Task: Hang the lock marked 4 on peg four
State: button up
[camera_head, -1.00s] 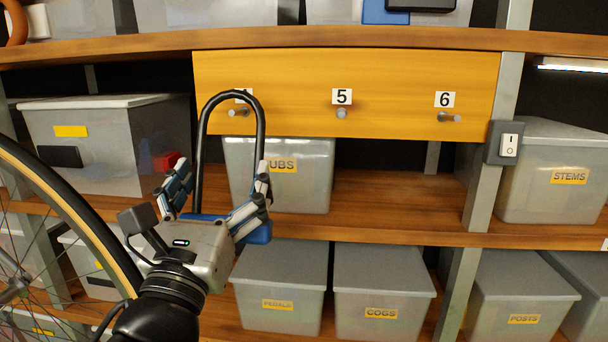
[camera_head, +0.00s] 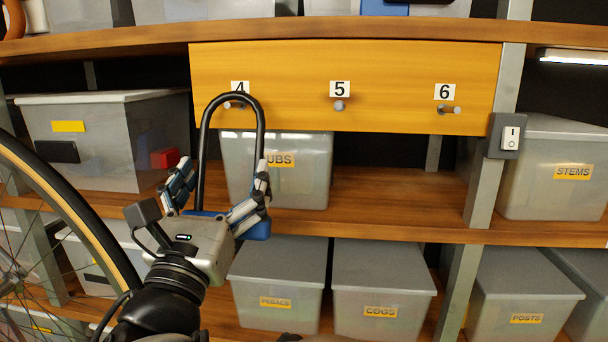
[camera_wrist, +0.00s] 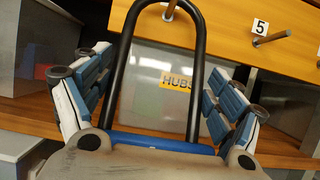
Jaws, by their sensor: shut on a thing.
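The lock is a U-lock with a black shackle (camera_head: 261,130) and a blue body (camera_head: 258,231). My gripper (camera_head: 222,184) is shut on its body, with the shackle upright, arch on top. In the wrist view the shackle (camera_wrist: 199,60) rises between the fingers and the blue body (camera_wrist: 160,142) lies across the palm. No number shows on the lock. Peg four (camera_head: 229,105) sits under the label 4 (camera_head: 240,87) on the yellow board. The top of the arch overlaps the peg in the head view; I cannot tell whether they touch or how far apart they are.
Peg five (camera_head: 339,105) and peg six (camera_head: 450,109) are bare on the yellow board (camera_head: 290,65). A HUBS bin (camera_head: 310,180) stands behind the lock. A bicycle wheel (camera_head: 75,195) is at the left. A switch box (camera_head: 508,137) is on the right post.

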jog(key=shift+r, duration=0.15)
jog(key=o, duration=1.7)
jog(key=shift+s, duration=0.1)
